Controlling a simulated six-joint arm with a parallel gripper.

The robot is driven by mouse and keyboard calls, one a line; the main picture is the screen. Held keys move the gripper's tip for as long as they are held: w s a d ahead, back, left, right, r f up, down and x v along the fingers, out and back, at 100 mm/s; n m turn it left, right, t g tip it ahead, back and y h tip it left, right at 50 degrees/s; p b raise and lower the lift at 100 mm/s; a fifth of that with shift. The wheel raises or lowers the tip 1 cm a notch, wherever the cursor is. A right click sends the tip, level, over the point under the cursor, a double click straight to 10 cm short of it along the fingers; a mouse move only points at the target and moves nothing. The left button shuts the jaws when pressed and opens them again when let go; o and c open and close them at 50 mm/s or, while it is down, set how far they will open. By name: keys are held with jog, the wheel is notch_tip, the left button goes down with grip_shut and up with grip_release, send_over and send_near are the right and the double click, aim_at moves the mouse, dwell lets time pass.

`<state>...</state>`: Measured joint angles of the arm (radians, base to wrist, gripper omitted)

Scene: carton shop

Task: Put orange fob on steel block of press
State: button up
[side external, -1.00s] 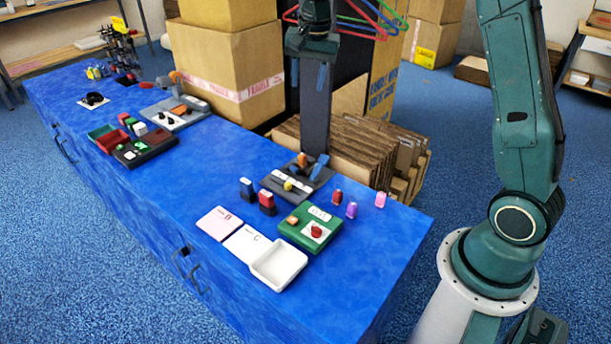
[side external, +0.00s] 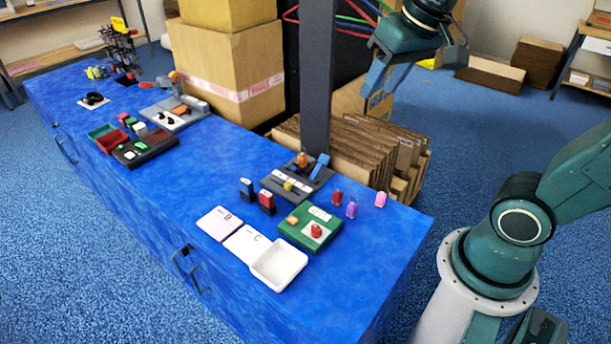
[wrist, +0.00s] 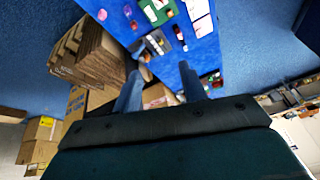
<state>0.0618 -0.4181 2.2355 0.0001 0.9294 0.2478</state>
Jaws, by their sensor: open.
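Another grey station (side external: 168,122) with orange and black parts lies farther left on the blue bench. I cannot tell for certain which one is the press, nor pick out its steel block. My gripper (side external: 381,88) is open and empty, high beyond the bench's right side and above the cardboard stacks. In the wrist view my gripper (wrist: 161,70) shows nothing between its fingers.
A tall dark post (side external: 317,80) rises by the grey station. Blue (side external: 246,188), red (side external: 337,196), purple (side external: 351,208) and pink (side external: 380,199) pieces stand near a green box (side external: 300,235). A white tray (side external: 278,268) is in front. Cardboard sheets (side external: 350,150) stand behind.

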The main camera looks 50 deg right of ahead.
jog(key=s+a+f+n+t, duration=0.1)
jog(key=s+f+n, duration=0.2)
jog(key=s, duration=0.5)
jog(key=shift+s+a+n, duration=0.3)
jog(key=shift+s, duration=0.05)
